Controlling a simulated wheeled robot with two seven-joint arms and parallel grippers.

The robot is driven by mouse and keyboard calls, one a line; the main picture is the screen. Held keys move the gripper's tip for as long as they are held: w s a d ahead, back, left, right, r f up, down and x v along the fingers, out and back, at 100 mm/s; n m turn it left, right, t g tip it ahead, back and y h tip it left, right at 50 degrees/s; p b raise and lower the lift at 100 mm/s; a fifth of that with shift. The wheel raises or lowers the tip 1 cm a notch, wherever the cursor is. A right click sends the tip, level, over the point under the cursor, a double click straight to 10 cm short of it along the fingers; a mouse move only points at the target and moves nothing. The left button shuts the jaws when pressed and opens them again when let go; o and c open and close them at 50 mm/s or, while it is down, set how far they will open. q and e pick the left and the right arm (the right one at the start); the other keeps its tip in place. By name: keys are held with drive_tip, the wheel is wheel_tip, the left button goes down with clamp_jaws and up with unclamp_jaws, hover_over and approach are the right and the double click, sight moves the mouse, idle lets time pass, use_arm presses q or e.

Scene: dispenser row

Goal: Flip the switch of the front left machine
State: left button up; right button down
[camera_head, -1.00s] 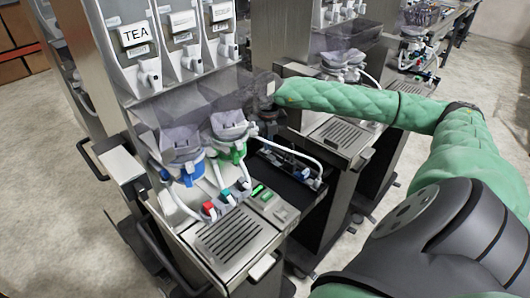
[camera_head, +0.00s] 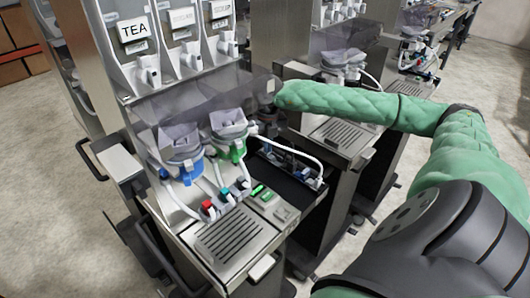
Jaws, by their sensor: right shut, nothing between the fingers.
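The front left machine is a steel dispenser (camera_head: 190,85) with a TEA label. A smoky see-through cover (camera_head: 185,108) sticks out over its blue-collared bowl (camera_head: 182,150) and green-collared bowl (camera_head: 229,130). Small green parts (camera_head: 259,192) show on its panel beside the drip grate; I cannot tell whether one is the switch. My right gripper (camera_head: 268,122) is shut and empty at the right side of the cover, dark and partly hidden by it. I cannot tell whether it touches the cover. My left gripper is not in view.
A second machine (camera_head: 340,133) with its own drip grate stands just to the right, with further machines behind it. White hoses and red and blue fittings (camera_head: 208,207) sit low on the front machine. Open floor (camera_head: 45,200) lies to the left.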

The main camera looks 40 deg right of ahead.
drive_tip(key=shift+f, duration=0.2)
drive_tip(key=shift+r+p, duration=0.9)
drive_tip(key=shift+r, duration=2.6)
